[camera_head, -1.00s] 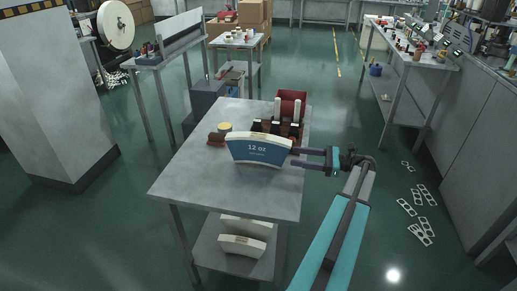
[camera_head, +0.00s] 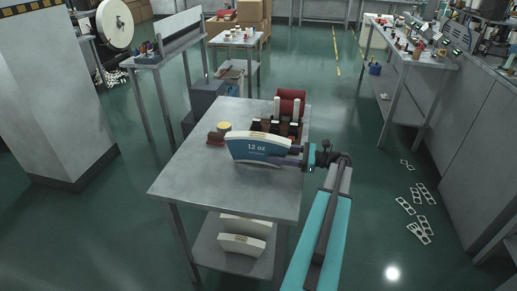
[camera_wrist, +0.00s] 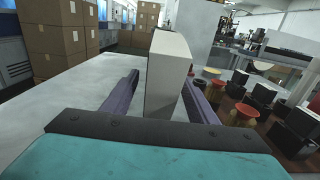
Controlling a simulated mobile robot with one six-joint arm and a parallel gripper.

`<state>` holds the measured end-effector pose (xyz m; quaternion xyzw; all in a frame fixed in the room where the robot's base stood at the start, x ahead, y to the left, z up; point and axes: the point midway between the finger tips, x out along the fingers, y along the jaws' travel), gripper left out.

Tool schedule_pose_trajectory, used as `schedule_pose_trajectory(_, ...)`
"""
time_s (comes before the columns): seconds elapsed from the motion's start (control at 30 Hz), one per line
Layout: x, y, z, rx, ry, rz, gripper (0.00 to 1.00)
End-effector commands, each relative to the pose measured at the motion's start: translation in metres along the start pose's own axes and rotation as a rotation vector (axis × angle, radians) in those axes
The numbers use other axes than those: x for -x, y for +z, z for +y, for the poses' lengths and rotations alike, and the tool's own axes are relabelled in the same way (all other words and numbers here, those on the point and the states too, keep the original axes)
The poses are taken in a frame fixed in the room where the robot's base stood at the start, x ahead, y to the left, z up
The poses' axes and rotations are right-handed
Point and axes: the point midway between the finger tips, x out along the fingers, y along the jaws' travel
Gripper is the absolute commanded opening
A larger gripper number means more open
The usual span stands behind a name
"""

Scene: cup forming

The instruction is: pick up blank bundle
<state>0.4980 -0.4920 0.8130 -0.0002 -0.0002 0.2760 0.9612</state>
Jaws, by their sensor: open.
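The blank bundle (camera_head: 258,148) is a curved stack with a blue face marked "12 oz". It stands upright on the grey table in the head view. In the wrist view its pale narrow end (camera_wrist: 167,85) stands between the two purple fingers of my gripper (camera_wrist: 165,92). The gripper also shows at the bundle's right end in the head view (camera_head: 292,158). The jaws are open, one finger on each side of the bundle, with a visible gap on the left. The finger parts behind the bundle are hidden.
The table (camera_head: 190,172) is bare left of the bundle. Dark items and a red roll (camera_head: 290,103) stand behind it, with a yellow-topped object (camera_head: 224,127) to the left. More pale bundles (camera_head: 242,244) lie on the lower shelf. Blank cutouts (camera_head: 418,232) lie on the floor at right.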

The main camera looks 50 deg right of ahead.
Motion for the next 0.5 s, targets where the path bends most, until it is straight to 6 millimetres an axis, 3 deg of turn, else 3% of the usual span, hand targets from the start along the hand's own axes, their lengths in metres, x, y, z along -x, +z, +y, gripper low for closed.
schedule_pose_trajectory(0.3,-0.001,0.0,0.0,0.0,0.0,0.0,0.53)
schedule_pose_trajectory(0.5,-0.018,0.0,-0.001,-0.001,0.002,0.0,0.53)
